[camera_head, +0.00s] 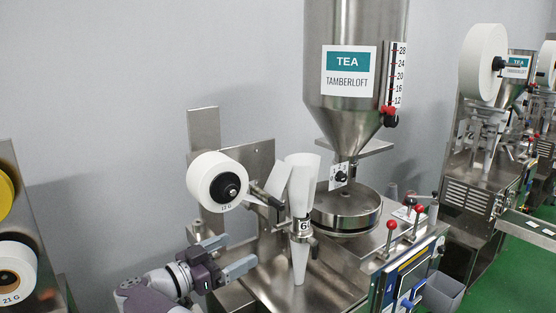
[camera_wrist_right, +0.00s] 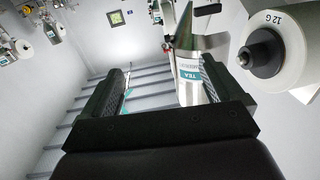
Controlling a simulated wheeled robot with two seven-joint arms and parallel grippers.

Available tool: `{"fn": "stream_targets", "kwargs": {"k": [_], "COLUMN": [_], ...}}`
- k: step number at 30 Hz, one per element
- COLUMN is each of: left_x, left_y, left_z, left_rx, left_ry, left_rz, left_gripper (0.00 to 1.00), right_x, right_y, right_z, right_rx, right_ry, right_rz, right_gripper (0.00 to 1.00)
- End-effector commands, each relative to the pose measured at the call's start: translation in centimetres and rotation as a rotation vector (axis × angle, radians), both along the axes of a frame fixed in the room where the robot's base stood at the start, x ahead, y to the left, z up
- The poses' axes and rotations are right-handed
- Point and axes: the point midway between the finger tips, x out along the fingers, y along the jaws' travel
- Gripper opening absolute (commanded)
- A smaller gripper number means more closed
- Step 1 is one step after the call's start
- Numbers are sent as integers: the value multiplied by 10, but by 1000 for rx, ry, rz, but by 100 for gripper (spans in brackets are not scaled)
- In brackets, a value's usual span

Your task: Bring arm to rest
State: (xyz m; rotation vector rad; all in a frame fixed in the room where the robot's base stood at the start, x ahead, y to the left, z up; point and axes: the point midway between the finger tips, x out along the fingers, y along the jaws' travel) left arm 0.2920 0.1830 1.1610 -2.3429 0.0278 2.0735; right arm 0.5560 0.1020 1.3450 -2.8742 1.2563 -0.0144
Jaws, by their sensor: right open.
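My right gripper (camera_head: 238,254) is in the lower middle of the head view, with its arm coming in from the bottom edge. Its two grey fingers are spread apart with nothing between them. It is in front of the tea machine, below a white paper roll (camera_head: 204,174) and left of the white forming tube (camera_head: 300,262). It appears apart from both. In the right wrist view the open jaws (camera_wrist_right: 158,78) are empty, and the steel tea hopper (camera_wrist_right: 190,92) shows behind them. My left gripper is not in view.
The roll marked 12 G (camera_wrist_right: 296,45) is close by at the right of the wrist view. The hopper (camera_head: 350,25) stands above a round steel pan (camera_head: 345,222). Red-knobbed levers (camera_head: 390,238) are at the right. More rolls (camera_head: 15,265) stand at far left. A second machine (camera_head: 478,185) stands behind right.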

Motion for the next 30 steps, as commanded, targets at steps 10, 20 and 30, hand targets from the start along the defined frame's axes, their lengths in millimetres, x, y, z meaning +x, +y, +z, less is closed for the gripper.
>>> {"fn": "stream_targets", "kwargs": {"k": [10, 20, 30], "left_x": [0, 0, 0], "left_y": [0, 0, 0], "left_z": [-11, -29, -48], "left_rx": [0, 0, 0], "left_ry": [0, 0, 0], "left_rz": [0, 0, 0], "left_gripper": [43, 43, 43], "right_x": [73, 101, -123], "right_y": [-34, -98, -234], "right_z": [34, -10, -194], "right_rx": [-52, -8, 407], "right_ry": [-129, 105, 1008], "right_rz": [284, 784, 875], "right_gripper": [94, 94, 94]}}
